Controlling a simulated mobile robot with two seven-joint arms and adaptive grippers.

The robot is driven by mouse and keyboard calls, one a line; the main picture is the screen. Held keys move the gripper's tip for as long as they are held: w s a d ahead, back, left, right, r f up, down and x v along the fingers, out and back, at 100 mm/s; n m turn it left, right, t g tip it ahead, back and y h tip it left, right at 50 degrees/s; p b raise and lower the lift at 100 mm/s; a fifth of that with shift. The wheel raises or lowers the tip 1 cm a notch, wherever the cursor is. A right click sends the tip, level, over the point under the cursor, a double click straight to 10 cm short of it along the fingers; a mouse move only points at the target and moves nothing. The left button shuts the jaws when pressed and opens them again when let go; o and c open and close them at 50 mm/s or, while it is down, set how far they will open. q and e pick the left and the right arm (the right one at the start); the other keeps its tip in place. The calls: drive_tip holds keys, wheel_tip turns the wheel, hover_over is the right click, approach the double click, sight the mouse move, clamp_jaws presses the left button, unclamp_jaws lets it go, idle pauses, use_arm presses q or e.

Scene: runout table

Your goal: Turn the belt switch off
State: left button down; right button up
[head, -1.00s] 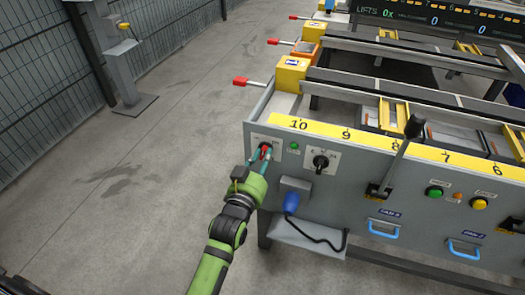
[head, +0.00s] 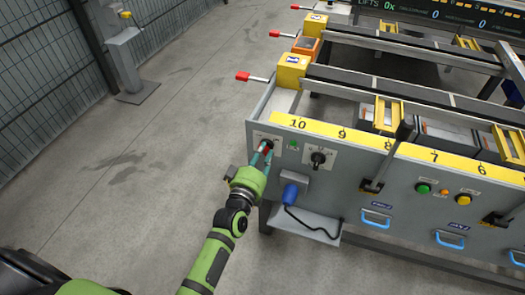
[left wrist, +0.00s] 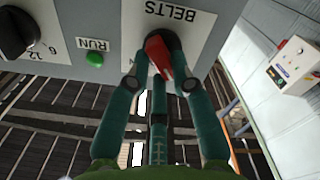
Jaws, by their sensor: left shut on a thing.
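The belt switch is a red handle (left wrist: 160,52) on a white plate marked BELTS (left wrist: 195,15), upside down in the left wrist view. In the head view the red switch (head: 267,148) sits at the left end of the grey front panel. My left gripper (head: 262,160) is at the switch, and in the left wrist view its fingers (left wrist: 158,65) are shut on the red handle, one on each side. The handle appears tilted in the left wrist view. Part of it is hidden between the fingers. My right gripper is not in view.
A green RUN lamp (head: 293,146) and a black rotary knob (head: 318,158) are right of the switch. A blue plug (head: 291,193) with a cable is below. A black-knobbed lever (head: 403,132) stands further right. Open floor (head: 130,190) lies to the left.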

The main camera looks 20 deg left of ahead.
use_arm(q)
drive_tip(key=shift+r+n, duration=0.1)
drive_tip(key=shift+n, duration=0.6)
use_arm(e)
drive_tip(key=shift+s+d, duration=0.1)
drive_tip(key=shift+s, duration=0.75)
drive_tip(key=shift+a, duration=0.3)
use_arm(q)
drive_tip(key=c, duration=1.1)
unclamp_jaws()
drive_tip(key=shift+o, duration=0.2)
drive_tip(key=s, duration=1.2)
drive_tip(key=shift+a, duration=0.25)
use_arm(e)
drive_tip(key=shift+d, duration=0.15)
